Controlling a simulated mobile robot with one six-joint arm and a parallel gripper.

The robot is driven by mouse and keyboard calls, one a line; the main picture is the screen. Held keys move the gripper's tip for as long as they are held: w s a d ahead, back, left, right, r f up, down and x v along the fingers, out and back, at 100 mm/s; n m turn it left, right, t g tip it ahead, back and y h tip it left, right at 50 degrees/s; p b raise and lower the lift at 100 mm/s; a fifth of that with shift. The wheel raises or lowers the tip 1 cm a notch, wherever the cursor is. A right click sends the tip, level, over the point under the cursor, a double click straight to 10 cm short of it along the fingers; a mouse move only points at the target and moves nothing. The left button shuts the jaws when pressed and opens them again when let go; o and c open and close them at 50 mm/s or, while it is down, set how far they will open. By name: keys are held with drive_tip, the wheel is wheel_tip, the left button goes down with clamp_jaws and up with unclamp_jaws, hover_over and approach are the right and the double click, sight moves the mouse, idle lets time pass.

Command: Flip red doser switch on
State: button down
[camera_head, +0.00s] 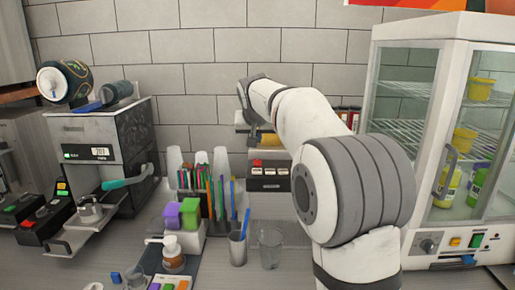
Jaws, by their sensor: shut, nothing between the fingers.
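A grey machine (270,184) stands at the back centre, partly behind my arm. Its front panel has a red switch (257,163) and a row of small pale buttons below it. Whether the switch is on or off is too small to tell. My arm reaches from the lower right up and back towards the wall, with its far end above and slightly left of this machine.
A coffee machine (99,153) stands at left, a glass-doored fridge (437,108) at right.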

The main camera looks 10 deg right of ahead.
drive_tip(key=shift+s+v, duration=0.25)
drive_tip(key=shift+v, duration=1.2)
drive_tip(key=shift+f, duration=0.2)
